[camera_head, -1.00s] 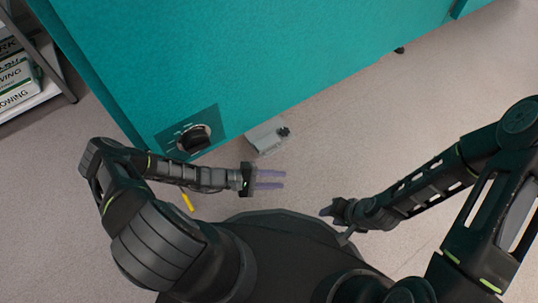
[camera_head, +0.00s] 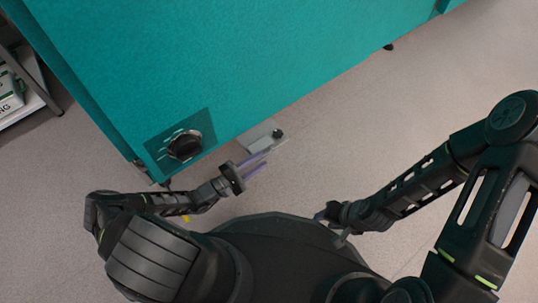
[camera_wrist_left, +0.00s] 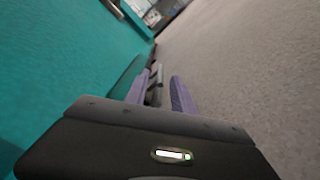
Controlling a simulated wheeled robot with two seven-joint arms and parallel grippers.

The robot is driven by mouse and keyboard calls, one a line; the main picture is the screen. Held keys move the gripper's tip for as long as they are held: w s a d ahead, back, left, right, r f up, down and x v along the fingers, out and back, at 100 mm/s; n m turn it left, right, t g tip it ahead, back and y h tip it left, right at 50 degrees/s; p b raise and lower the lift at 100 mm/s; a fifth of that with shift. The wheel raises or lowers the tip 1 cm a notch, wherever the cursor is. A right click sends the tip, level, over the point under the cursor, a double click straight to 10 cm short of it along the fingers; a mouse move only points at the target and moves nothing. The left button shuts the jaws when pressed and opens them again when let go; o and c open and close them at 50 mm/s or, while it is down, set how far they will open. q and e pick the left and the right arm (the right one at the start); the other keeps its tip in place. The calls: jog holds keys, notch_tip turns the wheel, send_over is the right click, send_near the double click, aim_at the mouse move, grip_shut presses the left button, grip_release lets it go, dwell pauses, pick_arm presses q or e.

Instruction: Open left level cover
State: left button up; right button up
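A large teal chamber (camera_head: 210,60) fills the upper left of the head view, with a black dial (camera_head: 185,145) on a dark plate at its near corner. A light grey box-like part (camera_head: 258,139) with a small dark knob on it sticks out below the chamber's near edge. I cannot tell whether it is the left level cover. My left gripper (camera_head: 258,163) has its purple fingers apart and empty, just short of the grey part. In the left wrist view the open fingers (camera_wrist_left: 160,92) lie alongside the teal wall. My right gripper (camera_head: 322,217) hangs over my base; its opening is unclear.
A shelf (camera_head: 35,95) with boxed goods stands at the far left. A small yellow item (camera_head: 186,218) lies partly hidden by my left arm. Grey floor (camera_head: 380,110) is open to the right of the chamber.

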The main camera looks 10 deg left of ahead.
aim_at(269, 155)
pick_arm(q)
jog(key=b+x, duration=0.1)
jog(key=x, duration=0.3)
jog(key=shift+w+d, duration=0.25)
jog(key=shift+w, duration=0.05)
jog(key=shift+c, duration=0.2)
grip_shut()
jog(key=shift+f, duration=0.1)
